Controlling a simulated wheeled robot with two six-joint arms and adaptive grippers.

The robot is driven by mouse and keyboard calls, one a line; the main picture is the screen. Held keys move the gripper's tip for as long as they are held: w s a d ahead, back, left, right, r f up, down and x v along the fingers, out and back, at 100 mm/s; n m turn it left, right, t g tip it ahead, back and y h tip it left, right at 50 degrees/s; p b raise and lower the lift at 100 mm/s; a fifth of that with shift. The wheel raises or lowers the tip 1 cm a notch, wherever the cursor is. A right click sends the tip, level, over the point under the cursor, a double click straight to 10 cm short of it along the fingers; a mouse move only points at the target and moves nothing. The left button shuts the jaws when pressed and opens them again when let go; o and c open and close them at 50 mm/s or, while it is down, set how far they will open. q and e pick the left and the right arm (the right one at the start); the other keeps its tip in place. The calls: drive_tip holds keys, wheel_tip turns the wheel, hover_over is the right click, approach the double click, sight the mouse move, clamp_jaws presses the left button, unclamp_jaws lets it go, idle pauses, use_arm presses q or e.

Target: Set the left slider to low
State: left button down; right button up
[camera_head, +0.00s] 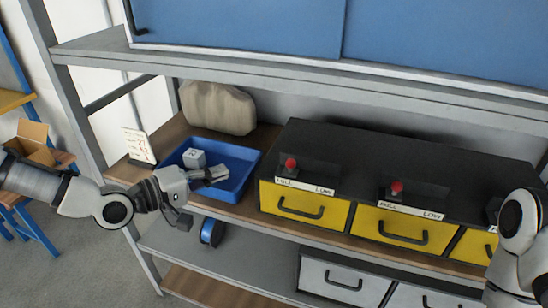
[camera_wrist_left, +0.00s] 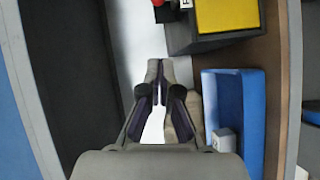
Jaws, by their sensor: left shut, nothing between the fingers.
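The left slider has a red knob (camera_head: 290,165) on top of the black cabinet, above the leftmost yellow drawer. Its label strip (camera_head: 304,186) has a word at the left end and LOW at the right; the knob sits near the left end. In the left wrist view part of the red knob (camera_wrist_left: 158,3) shows at the top edge. My left gripper (camera_head: 217,174) is shut and empty, over the blue tray, left of the slider and apart from it. Its closed fingers (camera_wrist_left: 163,64) also show in the wrist view. My right arm shows at the right edge, its gripper out of view.
A second red slider knob (camera_head: 397,187) stands further right. The blue tray (camera_head: 246,157) holds a white box (camera_head: 194,158). A beige sack (camera_head: 217,107) and a small sign (camera_head: 138,145) stand behind and left. An upper shelf (camera_head: 300,69) hangs above the cabinet.

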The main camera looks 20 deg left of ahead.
sight(291, 166)
use_arm(q)
drive_tip(key=x, duration=0.4)
drive_tip(key=s+d+x, duration=0.1)
drive_tip(key=x, duration=0.3)
drive_tip(key=d+x, duration=0.1)
drive_tip(key=x, duration=0.3)
drive_tip(key=shift+d+r, duration=0.1)
drive_tip(key=shift+d, duration=0.5)
drive_tip(key=shift+a, duration=0.1)
